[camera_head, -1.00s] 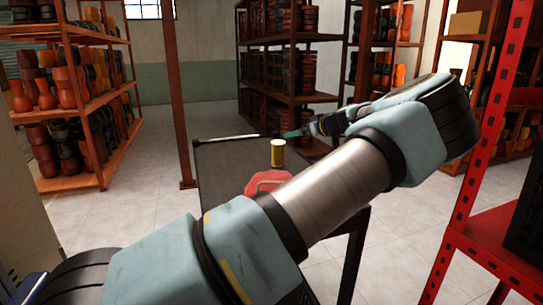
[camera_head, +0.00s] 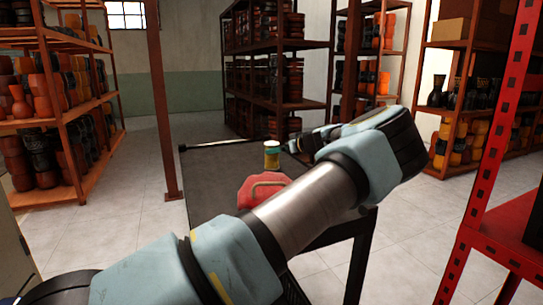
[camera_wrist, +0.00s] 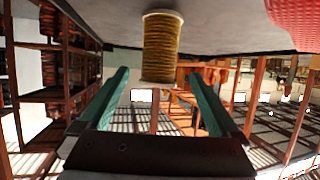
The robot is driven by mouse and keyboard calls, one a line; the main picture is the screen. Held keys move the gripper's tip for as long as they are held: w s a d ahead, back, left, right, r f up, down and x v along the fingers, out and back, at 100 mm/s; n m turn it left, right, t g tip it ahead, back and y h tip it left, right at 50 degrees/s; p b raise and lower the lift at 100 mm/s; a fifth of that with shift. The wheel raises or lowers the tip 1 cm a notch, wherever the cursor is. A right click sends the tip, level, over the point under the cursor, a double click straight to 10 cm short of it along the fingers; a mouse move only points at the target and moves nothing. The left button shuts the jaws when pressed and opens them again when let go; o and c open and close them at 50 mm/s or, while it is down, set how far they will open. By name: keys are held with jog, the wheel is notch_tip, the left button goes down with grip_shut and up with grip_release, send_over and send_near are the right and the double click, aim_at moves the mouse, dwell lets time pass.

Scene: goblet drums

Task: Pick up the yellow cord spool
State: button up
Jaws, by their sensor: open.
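The yellow cord spool (camera_head: 272,155) stands upright on the dark table top (camera_head: 222,172), beside a red object with a handle. In the wrist view, which looks upside down, the spool (camera_wrist: 161,48) shows its wound cord and pale end rims. My gripper (camera_wrist: 160,73) is open, with its two teal fingers apart and pointing toward the spool. The spool appears in line with the gap between the fingertips, and neither finger visibly touches it. In the head view my gripper reaches the spool from the right, its fingers small and partly unclear there.
The red object (camera_head: 258,190) lies close in front of the spool, partly hidden by my arm. A thin rod (camera_head: 215,143) lies along the table's far edge. A brown post (camera_head: 160,100) and drum-filled shelves (camera_head: 275,75) stand beyond. A red rack (camera_head: 490,150) stands at right.

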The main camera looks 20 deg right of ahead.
aim_at(272, 156)
jog(key=p+x, duration=0.1)
jog(key=x, duration=0.1)
jog(key=p+x, duration=0.1)
jog(key=x, duration=0.2)
jog(key=shift+w+a+r+p, duration=0.1)
jog(key=shift+w+a+p, duration=0.05)
jog(key=shift+w+p, duration=0.2)
jog(key=shift+w, duration=0.2)
jog(key=shift+c, duration=0.2)
grip_shut()
